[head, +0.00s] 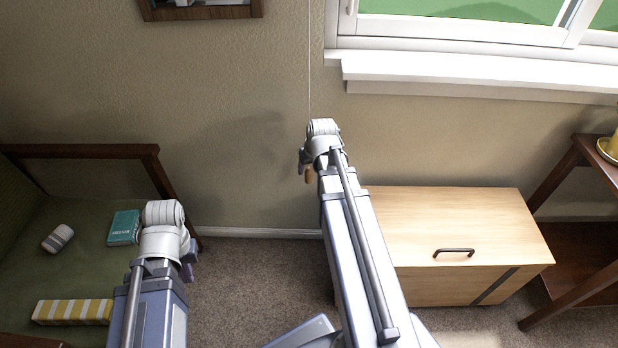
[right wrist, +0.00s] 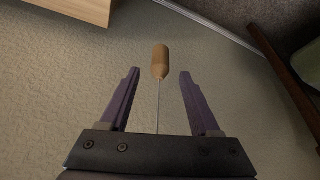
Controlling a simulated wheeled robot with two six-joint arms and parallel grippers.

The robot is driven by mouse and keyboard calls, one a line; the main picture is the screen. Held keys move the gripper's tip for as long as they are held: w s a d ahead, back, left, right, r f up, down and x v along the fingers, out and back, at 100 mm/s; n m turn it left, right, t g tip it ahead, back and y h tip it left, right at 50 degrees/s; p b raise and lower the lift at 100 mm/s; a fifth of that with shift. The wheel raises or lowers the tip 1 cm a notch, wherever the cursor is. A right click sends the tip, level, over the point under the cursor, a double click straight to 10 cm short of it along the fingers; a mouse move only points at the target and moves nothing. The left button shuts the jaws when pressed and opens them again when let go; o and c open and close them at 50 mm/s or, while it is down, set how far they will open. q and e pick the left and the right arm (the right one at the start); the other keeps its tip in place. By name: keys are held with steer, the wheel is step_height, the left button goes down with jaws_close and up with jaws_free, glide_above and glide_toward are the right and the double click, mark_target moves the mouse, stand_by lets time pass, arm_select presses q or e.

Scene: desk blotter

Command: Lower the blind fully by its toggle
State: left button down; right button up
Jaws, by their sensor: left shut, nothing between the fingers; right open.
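The toggle (right wrist: 160,61) is a small tan wooden piece on a thin cord (right wrist: 158,105). In the right wrist view the cord runs between the purple fingers of my right gripper (right wrist: 158,78), and the toggle sits around and just past the fingertips, untouched. In the head view the toggle (head: 309,174) shows partly beside my right gripper (head: 303,160), and the cord (head: 309,60) hangs down the wall. My right gripper is open. My left gripper (head: 188,262) is shut and empty, low at left, far from the cord. The blind itself is not visible.
A window (head: 460,40) with a white sill (head: 480,75) is at upper right. A wooden cabinet (head: 450,220) stands below it, beside a dark shelf (head: 570,170). A green chair (head: 60,215) at left holds a teal book (head: 123,228) and a yellow striped box (head: 72,311).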

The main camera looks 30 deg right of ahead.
mark_target(309, 172)
steer(key=b+x, duration=0.4)
steer(key=x, duration=0.1)
steer(key=shift+f, duration=0.1)
jaws_close()
stand_by(0.4)
stand_by(0.9)
